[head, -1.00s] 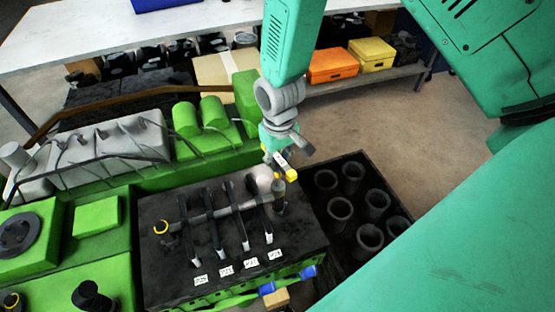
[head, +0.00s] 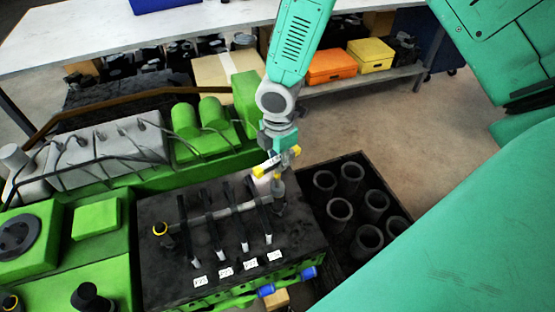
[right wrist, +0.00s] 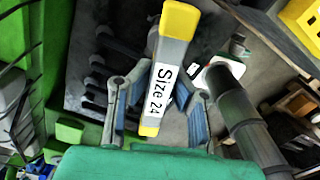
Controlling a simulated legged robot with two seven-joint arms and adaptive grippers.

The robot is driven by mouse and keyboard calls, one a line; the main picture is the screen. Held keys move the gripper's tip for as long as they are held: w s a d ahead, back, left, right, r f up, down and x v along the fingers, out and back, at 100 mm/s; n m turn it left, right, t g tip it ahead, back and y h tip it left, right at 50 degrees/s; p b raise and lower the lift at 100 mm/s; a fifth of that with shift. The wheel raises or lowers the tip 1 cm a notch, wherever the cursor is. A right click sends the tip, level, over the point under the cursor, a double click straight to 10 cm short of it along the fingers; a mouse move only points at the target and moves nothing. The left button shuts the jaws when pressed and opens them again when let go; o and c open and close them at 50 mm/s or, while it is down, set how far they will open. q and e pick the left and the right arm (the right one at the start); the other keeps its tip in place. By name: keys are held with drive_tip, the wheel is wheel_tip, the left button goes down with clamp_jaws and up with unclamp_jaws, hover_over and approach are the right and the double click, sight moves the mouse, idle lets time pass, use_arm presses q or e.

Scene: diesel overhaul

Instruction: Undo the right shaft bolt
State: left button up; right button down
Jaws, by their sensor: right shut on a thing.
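My right gripper (head: 278,158) is shut on a yellow-ended tool (head: 268,166) above the right end of the shaft (head: 230,211). In the right wrist view, the tool (right wrist: 165,62) lies between the blue-padded fingers, and its white label reads "Size 24". Just below the tool, a grey upright piece (head: 279,188) stands at the shaft's right end. The right bolt itself is hidden or too small to tell from it. My left gripper is out of view.
Several black levers cross the shaft, with white number tags (head: 224,272) in front. A dark bin (head: 318,222) of grey cylinders stands right of the block. Green engine parts (head: 97,217) lie left and behind. Orange (head: 331,66) and yellow boxes (head: 371,55) sit on a shelf behind.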

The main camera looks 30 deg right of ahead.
drive_tip(key=shift+r, duration=0.8)
drive_tip(key=m, duration=0.4)
drive_tip(key=shift+m, duration=0.3)
drive_tip(key=m, duration=0.4)
drive_tip(key=shift+m, duration=0.3)
drive_tip(key=m, duration=0.3)
drive_tip(key=shift+s+a, duration=0.1)
drive_tip(key=m, duration=1.7)
drive_tip(key=shift+a+m, duration=0.1)
drive_tip(key=shift+m, duration=0.3)
drive_tip(key=m, duration=0.3)
drive_tip(key=shift+s, duration=0.1)
drive_tip(key=shift+w, duration=0.2)
drive_tip(key=shift+f, duration=0.1)
